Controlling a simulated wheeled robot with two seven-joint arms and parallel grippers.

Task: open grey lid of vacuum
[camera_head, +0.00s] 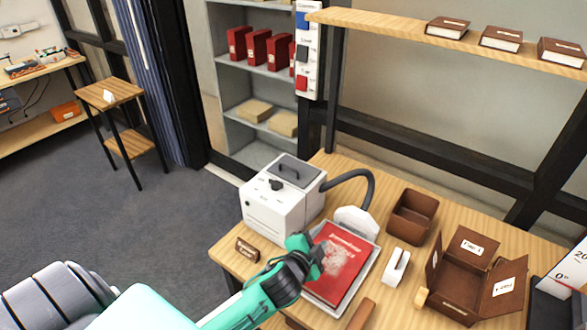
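The vacuum (275,212) is a white box on the wooden table, with a dark knob on its top. Its grey lid (299,170) has a dark handle and lies flat on the top at the back right, looking closed. A black hose (362,176) runs from the vacuum to a white nozzle (354,222). My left gripper (314,251) is in front of and to the right of the vacuum, over the left edge of a red book (343,264), apart from the lid. Its fingers are too small and dark to read. My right gripper is not in view.
The red book lies on a pale tray (375,262). A brown open bin (412,215), a white holder (397,267) and an open brown box (463,282) stand to the right. A small brown sign (247,249) is at the left table edge. A wooden shelf (385,26) hangs above.

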